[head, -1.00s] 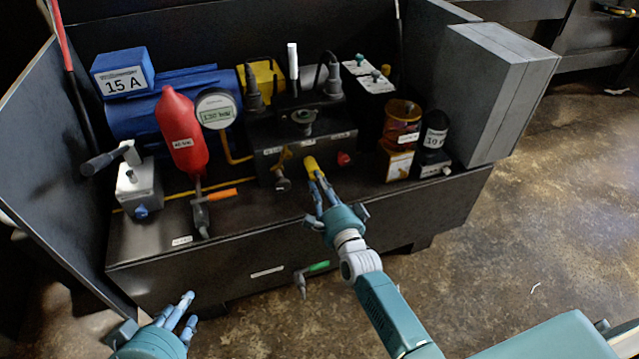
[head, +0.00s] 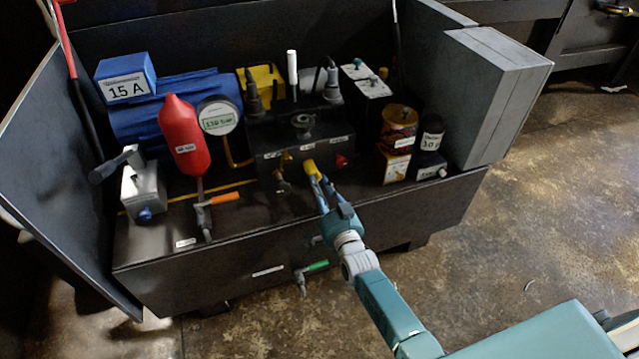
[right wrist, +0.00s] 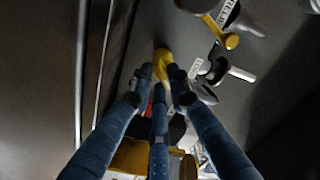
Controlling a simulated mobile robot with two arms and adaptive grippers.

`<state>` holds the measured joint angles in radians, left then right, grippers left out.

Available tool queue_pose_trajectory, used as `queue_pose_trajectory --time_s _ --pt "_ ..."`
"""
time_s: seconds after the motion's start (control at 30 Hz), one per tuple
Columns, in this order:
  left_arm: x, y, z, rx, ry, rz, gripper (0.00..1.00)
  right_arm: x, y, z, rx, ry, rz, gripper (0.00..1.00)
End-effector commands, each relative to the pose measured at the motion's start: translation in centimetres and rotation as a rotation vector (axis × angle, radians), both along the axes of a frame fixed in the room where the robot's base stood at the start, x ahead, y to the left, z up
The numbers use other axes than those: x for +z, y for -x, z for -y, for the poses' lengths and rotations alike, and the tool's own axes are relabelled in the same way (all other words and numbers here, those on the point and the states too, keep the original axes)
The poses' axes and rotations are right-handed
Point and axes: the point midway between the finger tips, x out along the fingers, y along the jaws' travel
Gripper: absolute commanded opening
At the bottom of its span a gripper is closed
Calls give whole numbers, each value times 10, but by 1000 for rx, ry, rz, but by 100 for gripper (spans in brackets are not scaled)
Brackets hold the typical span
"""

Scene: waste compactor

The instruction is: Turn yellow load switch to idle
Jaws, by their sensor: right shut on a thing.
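The yellow load switch (head: 309,167) is on the front of the dark control box (head: 300,150), between a brass valve on its left and a red knob on its right. My right gripper (head: 316,182) reaches up to it from below, with its blue fingers shut on the switch. In the right wrist view the switch (right wrist: 164,62) shows as a yellow knob between the tips of my right gripper (right wrist: 160,82). The fingers hide part of it. My left gripper is out of the head view.
A red cylinder (head: 184,140) and a lever with an orange handle (head: 222,198) stand to the left. A brass valve (head: 284,165) is close beside the switch. An orange jar (head: 398,125) is to the right. A green-handled valve (head: 316,266) is on the lower front.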

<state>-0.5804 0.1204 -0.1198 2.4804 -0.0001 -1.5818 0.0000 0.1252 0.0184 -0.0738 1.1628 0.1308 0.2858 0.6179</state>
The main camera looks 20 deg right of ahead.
Motion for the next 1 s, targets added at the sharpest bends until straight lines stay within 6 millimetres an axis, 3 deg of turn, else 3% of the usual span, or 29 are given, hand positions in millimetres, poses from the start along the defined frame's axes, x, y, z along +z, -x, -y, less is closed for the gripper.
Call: queue_pose_trajectory --time_s 0.27,0.5,1.0 --pt "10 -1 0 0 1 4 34 1 1 1 1 262 5 0" --pt "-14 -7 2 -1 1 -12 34 1 1 1 0 468 13 0" --pt "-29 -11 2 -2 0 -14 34 1 1 1 1 709 21 0"
